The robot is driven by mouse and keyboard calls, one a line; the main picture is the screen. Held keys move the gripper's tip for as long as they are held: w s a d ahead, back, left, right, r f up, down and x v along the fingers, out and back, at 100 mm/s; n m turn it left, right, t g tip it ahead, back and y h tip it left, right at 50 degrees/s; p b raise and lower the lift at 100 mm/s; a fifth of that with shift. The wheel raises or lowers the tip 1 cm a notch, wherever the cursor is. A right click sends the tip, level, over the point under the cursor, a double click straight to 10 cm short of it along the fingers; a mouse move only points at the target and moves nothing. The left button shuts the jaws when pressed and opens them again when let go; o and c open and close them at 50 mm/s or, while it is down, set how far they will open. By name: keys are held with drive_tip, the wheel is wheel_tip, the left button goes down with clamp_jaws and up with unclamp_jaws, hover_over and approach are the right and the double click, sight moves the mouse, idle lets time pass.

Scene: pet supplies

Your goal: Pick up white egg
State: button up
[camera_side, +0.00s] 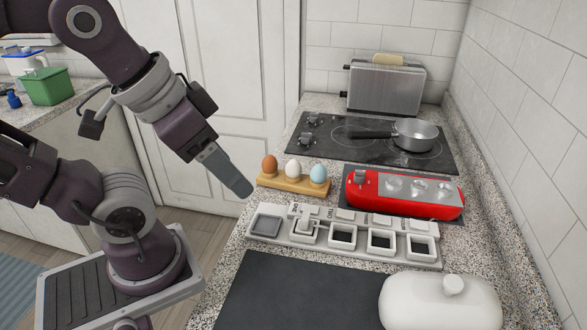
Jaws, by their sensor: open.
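The white egg (292,170) stands upright in the middle of a wooden egg holder (292,184) on the counter. A brown egg (269,165) stands to its left and a pale blue egg (318,173) to its right. My gripper (245,190) is open and empty, left of the holder and apart from the eggs. Its fingers point down and to the right, and only one finger shows clearly from this side.
A red appliance (408,207) is right of the eggs. A grey-white tray with square compartments (344,254) lies in front. Behind are a cooktop (300,150) with a saucepan (416,136) and a toaster (385,88). A white lidded dish (440,305) stands front right, beside a dark mat (300,295).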

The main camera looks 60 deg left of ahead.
drive_tip(key=n+h, duration=1.1)
drive_tip(key=n, duration=1)
hover_over(294, 169)
drive_tip(key=s+a, duration=0.1)
drive_tip(key=s, duration=0.3)
wheel_tip(294, 169, down, 11)
drive_tip(key=a+f+n+t, duration=0.1)
drive_tip(key=a, duration=0.1)
drive_tip(key=a+f+n+t, duration=0.1)
drive_tip(key=a+f+n, duration=0.1)
drive_tip(key=a+f+n+t, duration=0.1)
drive_tip(key=a+f, duration=0.1)
drive_tip(key=a, duration=0.1)
drive_tip(key=shift+w+f+n, duration=0.15)
drive_tip(key=shift+w+n, duration=0.05)
drive_tip(key=shift+n, duration=0.2)
drive_tip(key=x, duration=0.6)
drive_tip(key=shift+s+d+f, duration=0.1)
drive_tip(key=shift+d+f, duration=0.2)
drive_tip(key=shift+f, duration=0.05)
drive_tip(key=shift+d+f, duration=0.1)
drive_tip(key=shift+d, duration=0.05)
clamp_jaws()
